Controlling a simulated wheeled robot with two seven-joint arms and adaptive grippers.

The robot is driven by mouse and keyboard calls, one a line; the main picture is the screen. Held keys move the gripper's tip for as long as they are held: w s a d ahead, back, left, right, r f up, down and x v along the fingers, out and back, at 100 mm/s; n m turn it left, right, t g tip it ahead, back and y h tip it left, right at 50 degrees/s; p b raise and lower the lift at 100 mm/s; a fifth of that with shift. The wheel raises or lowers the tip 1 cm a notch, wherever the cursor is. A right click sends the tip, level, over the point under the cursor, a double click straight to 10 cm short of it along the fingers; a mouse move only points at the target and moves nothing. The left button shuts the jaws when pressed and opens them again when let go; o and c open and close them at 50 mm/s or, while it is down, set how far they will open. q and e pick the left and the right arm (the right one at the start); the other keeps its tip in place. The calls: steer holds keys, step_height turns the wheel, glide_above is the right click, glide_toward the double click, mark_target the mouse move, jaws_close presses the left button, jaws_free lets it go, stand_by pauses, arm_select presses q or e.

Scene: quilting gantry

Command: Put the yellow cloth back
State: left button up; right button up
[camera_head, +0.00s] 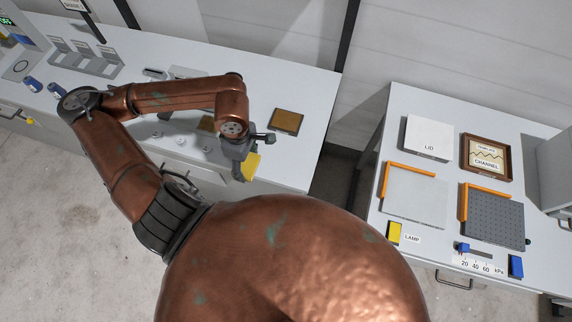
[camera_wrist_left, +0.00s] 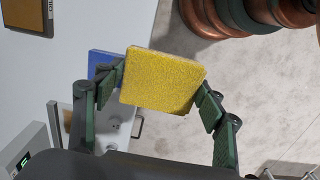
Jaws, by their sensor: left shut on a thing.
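The yellow cloth (camera_wrist_left: 163,80) is a flat, square, speckled pad held between the two green-padded fingers of my left gripper (camera_wrist_left: 155,95) in the left wrist view. In the head view the yellow cloth (camera_head: 251,165) shows partly, beside the dark left gripper (camera_head: 241,172), near the front edge of the left bench. The gripper is shut on the cloth's sides. A blue cloth-like piece (camera_wrist_left: 104,62) shows partly behind the yellow one in the wrist view. My right gripper is not in view.
A brown square pad (camera_head: 286,121) lies on the left bench (camera_head: 318,90), right of my gripper. Another tan piece (camera_head: 207,123) is partly hidden by my arm. The right bench holds a white lid (camera_head: 429,137), a framed template (camera_head: 486,156) and a perforated plate (camera_head: 494,217). A floor gap separates the benches.

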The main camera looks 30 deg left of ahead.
arm_select(q)
steer(key=w+d+f+p, duration=0.2)
steer(key=w+d+f, duration=0.1)
steer(key=w+d, duration=0.3)
steer(key=p, duration=0.1)
glide_above(287, 167)
steer(key=s, duration=0.1)
steer(key=f, duration=0.5)
steer(key=shift+a+f, duration=0.2)
steer(key=shift+a, duration=0.05)
steer(key=shift+w+d+f, duration=0.25)
steer(key=shift+w+f, duration=0.1)
steer(key=shift+f, duration=0.2)
step_height(287, 167, down, 3)
steer(key=shift+w+d+f+p, duration=0.1)
steer(key=shift+w+p, duration=0.05)
steer(key=shift+p, duration=0.6)
steer(key=shift+f, duration=0.1)
steer(key=shift+f, duration=0.1)
